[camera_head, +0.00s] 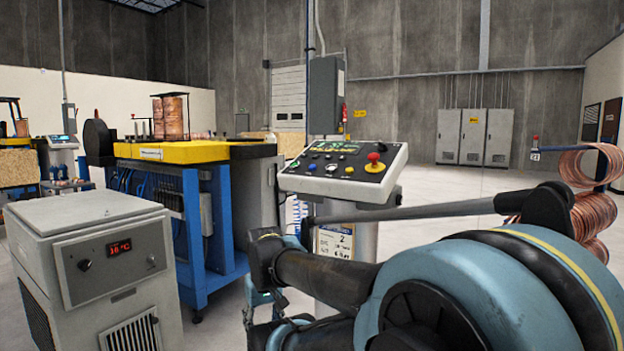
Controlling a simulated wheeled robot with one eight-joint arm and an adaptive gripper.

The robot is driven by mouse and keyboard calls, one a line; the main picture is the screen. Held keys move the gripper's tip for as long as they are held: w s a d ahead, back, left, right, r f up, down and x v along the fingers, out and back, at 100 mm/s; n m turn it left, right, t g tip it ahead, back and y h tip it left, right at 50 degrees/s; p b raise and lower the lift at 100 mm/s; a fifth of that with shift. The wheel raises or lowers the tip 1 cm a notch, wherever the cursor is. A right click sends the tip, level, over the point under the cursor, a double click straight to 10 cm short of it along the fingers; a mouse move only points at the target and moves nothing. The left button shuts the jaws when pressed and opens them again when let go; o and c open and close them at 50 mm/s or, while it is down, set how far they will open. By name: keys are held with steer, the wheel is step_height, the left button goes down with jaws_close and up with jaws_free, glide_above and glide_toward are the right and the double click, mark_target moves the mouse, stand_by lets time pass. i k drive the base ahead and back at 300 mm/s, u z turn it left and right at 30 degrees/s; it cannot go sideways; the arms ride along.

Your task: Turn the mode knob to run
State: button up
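A grey control console (390,173) with a sloped panel stands in the middle. It carries a lit green display (337,147), a red mushroom button (375,160) on a yellow base, and several small coloured buttons and dark controls. The labels are too small to read, so I cannot tell which control is the mode knob or where it points. My arm crosses the lower right, in front of the console's pedestal. The arm's far end shows at the lower centre, below the panel and apart from it. Its fingers cannot be made out among the dark and teal parts.
Copper coils (592,213) hang at the far right. Open floor lies behind the console on the right.

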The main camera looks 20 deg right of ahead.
mark_target(384, 147)
steer(key=z, duration=1.3)
steer(key=k, duration=0.45)
steer(key=u, duration=0.05)
steer(key=i, duration=0.45)
